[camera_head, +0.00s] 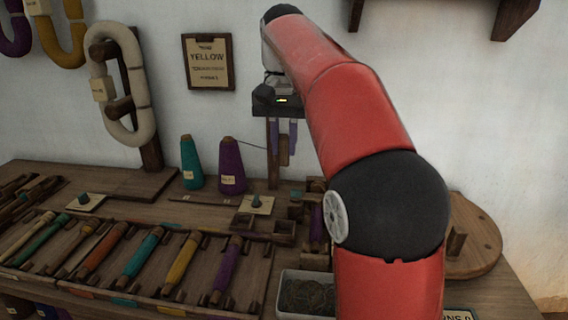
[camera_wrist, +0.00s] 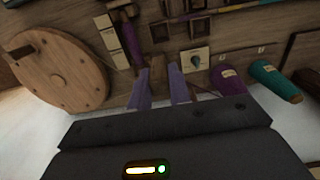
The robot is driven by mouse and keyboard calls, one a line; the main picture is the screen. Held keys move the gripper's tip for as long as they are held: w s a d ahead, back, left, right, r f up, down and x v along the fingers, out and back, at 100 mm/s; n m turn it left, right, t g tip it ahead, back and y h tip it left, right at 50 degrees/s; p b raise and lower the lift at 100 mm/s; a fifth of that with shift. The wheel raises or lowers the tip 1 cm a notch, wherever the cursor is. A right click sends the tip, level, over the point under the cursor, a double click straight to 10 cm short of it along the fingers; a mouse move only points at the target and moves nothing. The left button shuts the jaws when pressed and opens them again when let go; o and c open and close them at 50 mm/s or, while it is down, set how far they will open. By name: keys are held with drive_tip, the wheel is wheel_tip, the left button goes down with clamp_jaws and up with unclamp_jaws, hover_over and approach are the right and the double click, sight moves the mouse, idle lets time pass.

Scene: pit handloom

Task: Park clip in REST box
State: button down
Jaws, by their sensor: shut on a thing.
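My gripper (camera_head: 284,148) hangs fingers-down above the back of the bench in the head view, and it also shows in the wrist view (camera_wrist: 160,84). Its pale purple fingers are shut on a small brown wooden clip (camera_head: 284,156), which is held clear of the bench. In the wrist view the clip (camera_wrist: 158,68) shows between the fingers, partly hidden by them. Small open wooden boxes (camera_head: 285,228) stand on the bench below, and they also show in the wrist view (camera_wrist: 159,32). I cannot read which of them is marked REST.
Purple (camera_head: 231,167) and teal (camera_head: 191,163) yarn cones stand left of my gripper. A pale square with a teal knob (camera_head: 256,204) lies near the boxes. A grey bin (camera_head: 304,294) is in front. A round wooden disc (camera_head: 477,242) is right. Coloured bobbins (camera_head: 181,262) fill the left racks.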

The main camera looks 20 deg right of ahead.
drive_tip(key=shift+w+a, duration=0.15)
drive_tip(key=shift+a, duration=0.05)
drive_tip(key=w+a+f+b, duration=0.1)
drive_tip(key=a+f, duration=0.2)
drive_tip(key=f, duration=0.2)
drive_tip(key=w+a+f+b, duration=0.2)
drive_tip(key=a+f, duration=0.1)
drive_tip(key=f, duration=0.2)
drive_tip(key=w+a+f+b, duration=0.1)
drive_tip(key=a+f+b, duration=0.1)
drive_tip(key=f, duration=0.3)
drive_tip(key=shift+w+a+f, duration=0.2)
drive_tip(key=shift+w+a, duration=0.1)
drive_tip(key=shift+a, duration=0.15)
drive_tip(key=shift+f+b, duration=0.85)
drive_tip(key=shift+f, duration=0.8)
drive_tip(key=c, duration=1.2)
unclamp_jaws()
drive_tip(key=shift+o, duration=0.3)
drive_tip(key=shift+o, duration=1.2)
